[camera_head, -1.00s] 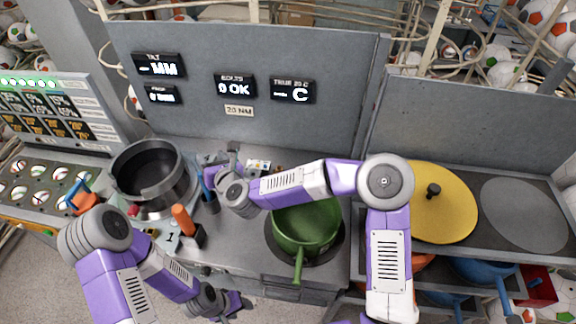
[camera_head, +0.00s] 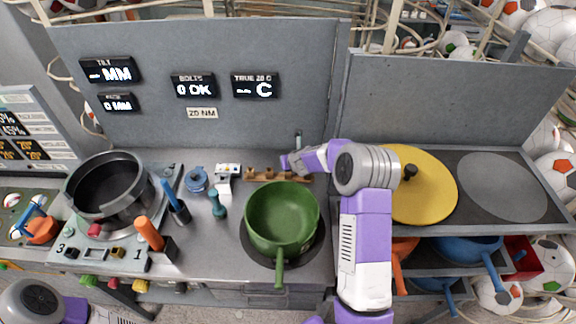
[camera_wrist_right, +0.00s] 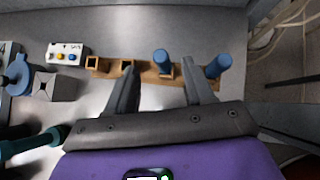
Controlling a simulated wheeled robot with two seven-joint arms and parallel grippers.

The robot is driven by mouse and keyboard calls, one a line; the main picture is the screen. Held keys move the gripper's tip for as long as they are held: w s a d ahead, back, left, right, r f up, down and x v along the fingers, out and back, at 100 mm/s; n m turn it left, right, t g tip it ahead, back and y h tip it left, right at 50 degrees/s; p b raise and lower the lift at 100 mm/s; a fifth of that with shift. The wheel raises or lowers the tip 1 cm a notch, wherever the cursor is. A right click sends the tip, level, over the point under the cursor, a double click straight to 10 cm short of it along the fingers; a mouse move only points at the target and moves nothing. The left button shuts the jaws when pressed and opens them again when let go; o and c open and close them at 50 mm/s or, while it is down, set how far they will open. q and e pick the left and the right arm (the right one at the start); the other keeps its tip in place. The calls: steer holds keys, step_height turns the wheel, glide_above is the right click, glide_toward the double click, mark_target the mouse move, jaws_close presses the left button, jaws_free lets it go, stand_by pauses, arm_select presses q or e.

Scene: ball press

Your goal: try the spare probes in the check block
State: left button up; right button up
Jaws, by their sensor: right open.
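A wooden rack (camera_wrist_right: 144,73) with square holes lies on the worktop below the back panel; it also shows in the head view (camera_head: 262,175). Two blue probes stand in its right part in the right wrist view: one (camera_wrist_right: 162,62) between my finger lines, another (camera_wrist_right: 218,66) at the right end. The two left holes look empty. My right gripper (camera_wrist_right: 160,88) is open and empty, pointing at the rack; the head view shows it (camera_head: 287,161) at the rack's right end. A grey block (camera_wrist_right: 56,86), possibly the check block, stands left of the rack. My left gripper is out of view.
A green pan (camera_head: 282,218) stands just in front of the rack. A small button box (camera_wrist_right: 68,54) and a teal-handled tool (camera_head: 217,203) are left of it. A black pot (camera_head: 108,190) is farther left; a yellow lid (camera_head: 424,188) is to the right.

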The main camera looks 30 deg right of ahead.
steer(key=x, duration=0.6)
steer(key=shift+s+f+p, duration=0.15)
steer(key=shift+s+p, duration=0.1)
steer(key=shift+p, duration=0.1)
jaws_close()
